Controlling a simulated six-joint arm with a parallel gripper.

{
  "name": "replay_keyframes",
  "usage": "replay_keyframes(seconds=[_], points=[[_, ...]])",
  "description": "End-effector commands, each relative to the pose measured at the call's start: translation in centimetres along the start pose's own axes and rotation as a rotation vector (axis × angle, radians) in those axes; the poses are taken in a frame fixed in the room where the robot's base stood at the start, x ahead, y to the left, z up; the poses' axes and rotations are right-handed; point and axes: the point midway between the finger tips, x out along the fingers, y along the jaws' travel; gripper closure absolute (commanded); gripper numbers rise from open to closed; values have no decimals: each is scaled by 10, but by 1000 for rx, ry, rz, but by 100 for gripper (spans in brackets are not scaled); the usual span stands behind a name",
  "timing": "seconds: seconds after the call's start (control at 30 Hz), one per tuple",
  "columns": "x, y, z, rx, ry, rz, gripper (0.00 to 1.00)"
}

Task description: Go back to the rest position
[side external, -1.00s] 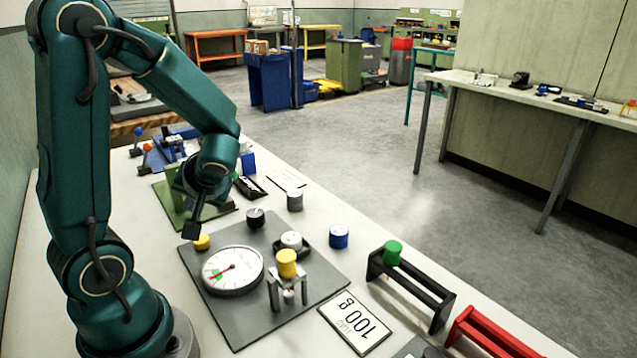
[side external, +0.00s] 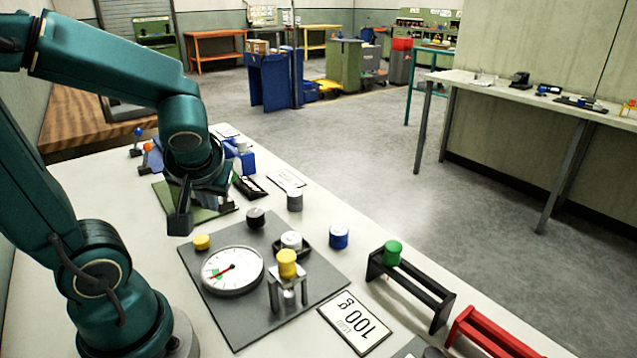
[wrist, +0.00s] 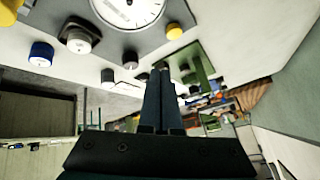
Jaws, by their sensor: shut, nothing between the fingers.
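My gripper (side external: 180,222) is shut and empty. In the side view it hangs above the table at the near-left edge of the green plate (side external: 215,213), behind the dial gauge. In the wrist view its dark fingers (wrist: 161,85) are together, with nothing between them. The white dial (side external: 232,271) lies on a grey plate (side external: 235,335), its red needle and a green patch showing. A yellow spool (side external: 287,263) sits on a small metal stand beside the dial.
A smaller yellow spool (side external: 202,242), a black spool (side external: 256,217), a white spool (side external: 291,239), a grey spool (side external: 294,200) and a blue spool (side external: 339,237) stand around. A green spool (side external: 393,252) is on a black rack (side external: 425,298). A red rack (side external: 492,336) and a "100 g" card (side external: 352,322) are at the front.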

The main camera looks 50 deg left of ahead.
Motion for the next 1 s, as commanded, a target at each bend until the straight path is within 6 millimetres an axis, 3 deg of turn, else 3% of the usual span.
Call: replay_keyframes(seconds=[0.2, 0.4, 0.63, 1.0], points=[[-59, 42, 39, 222, -33, 358, 100], [-98, 68, 66, 476, -18, 604, 100], [-106, 76, 73, 640, 2, 665, 100], [-106, 76, 73, 645, 4, 664, 100]])
